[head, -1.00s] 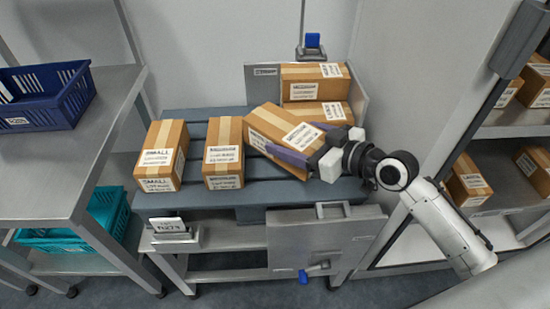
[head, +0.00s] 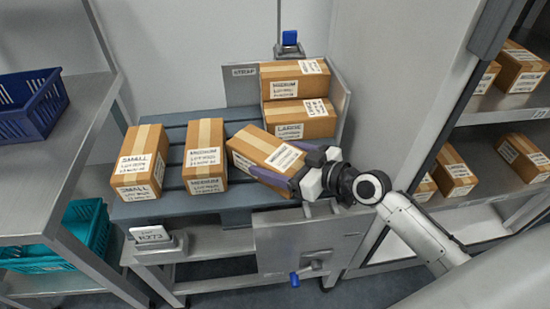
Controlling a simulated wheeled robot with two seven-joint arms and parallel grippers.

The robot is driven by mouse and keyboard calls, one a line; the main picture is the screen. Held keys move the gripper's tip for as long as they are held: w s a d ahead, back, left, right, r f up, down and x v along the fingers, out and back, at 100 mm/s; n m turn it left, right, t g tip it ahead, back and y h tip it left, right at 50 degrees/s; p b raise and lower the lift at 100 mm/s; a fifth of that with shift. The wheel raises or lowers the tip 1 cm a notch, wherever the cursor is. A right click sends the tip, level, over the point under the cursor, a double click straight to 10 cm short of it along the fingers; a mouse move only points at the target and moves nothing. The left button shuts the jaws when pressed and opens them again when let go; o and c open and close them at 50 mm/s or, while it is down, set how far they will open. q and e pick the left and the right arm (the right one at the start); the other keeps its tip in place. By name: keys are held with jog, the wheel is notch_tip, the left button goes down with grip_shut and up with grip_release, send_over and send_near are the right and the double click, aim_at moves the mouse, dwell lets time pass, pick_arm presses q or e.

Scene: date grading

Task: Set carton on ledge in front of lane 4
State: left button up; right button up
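A brown carton (head: 262,150) with white labels sits tilted at the right end of the slatted blue-grey ledge (head: 172,210). My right gripper (head: 285,172) has its purple fingers around this carton's near right end and appears shut on it. A carton marked SMALL (head: 140,160) and one marked MEDIUM (head: 205,152) stand on the ledge to its left. Two more cartons are stacked behind, a MEDIUM one (head: 290,82) above a LARGE one (head: 298,118). My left gripper is not in view. No lane 4 marking is readable.
Open shelving (head: 500,115) with several cartons stands at the right behind a door frame. A grey table (head: 75,125) with a dark blue crate (head: 30,105) is at the left, a teal crate (head: 85,235) below. A grey panel with a blue-handled latch (head: 308,240) hangs in front.

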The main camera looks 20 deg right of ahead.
jog(key=shift+o, duration=1.4)
